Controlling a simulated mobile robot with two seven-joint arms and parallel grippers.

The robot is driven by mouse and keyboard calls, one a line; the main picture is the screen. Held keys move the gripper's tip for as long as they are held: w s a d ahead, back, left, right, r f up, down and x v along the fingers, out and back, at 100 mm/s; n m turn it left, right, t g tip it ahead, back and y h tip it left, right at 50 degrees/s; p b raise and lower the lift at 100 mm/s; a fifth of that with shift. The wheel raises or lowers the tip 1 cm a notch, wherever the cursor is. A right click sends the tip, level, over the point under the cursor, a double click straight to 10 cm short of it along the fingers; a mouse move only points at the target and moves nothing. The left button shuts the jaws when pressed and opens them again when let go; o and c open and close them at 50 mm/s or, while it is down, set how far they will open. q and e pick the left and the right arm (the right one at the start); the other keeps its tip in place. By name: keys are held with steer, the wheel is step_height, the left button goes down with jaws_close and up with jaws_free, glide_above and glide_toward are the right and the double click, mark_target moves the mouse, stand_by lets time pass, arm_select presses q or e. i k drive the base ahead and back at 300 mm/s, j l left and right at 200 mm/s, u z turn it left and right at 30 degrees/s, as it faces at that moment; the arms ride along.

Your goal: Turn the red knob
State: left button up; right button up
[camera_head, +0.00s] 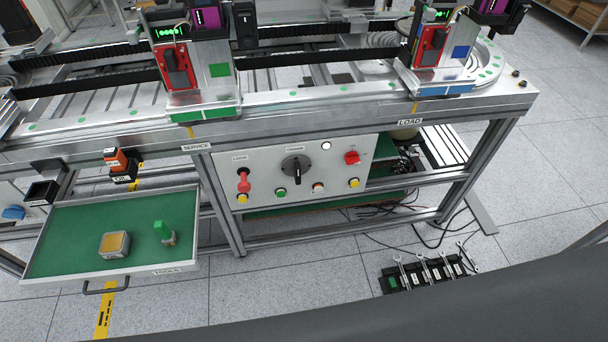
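The red knob (352,158) sits at the upper right of the light grey control panel (262,174) on the front of the metal frame. A red lever-like handle (243,182) is at the panel's left side, under a small label. A large black rotary knob (296,168) is in the middle. Small buttons, among them green and yellow ones, run along the lower part, and a white round lamp or button is near the top. Neither gripper shows in the head view. A dark, smooth shape, possibly part of my own body, fills the bottom right.
A green-lined tray (70,232) sticks out at the left, holding a small box (115,244) and a green-handled item (165,233). A black rack with wrenches (424,270) lies on the floor at right. Cables lie under the frame. The floor before the panel is clear.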

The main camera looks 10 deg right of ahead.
mark_target(351, 158)
steer(key=l+z, duration=0.1)
steer(key=l, duration=0.55)
steer(key=l+z, duration=0.15)
steer(key=l, duration=0.5)
steer(key=i+l+z, duration=0.1)
steer(key=l, duration=0.55)
steer(key=i+l+z, duration=0.1)
steer(key=l, duration=0.55)
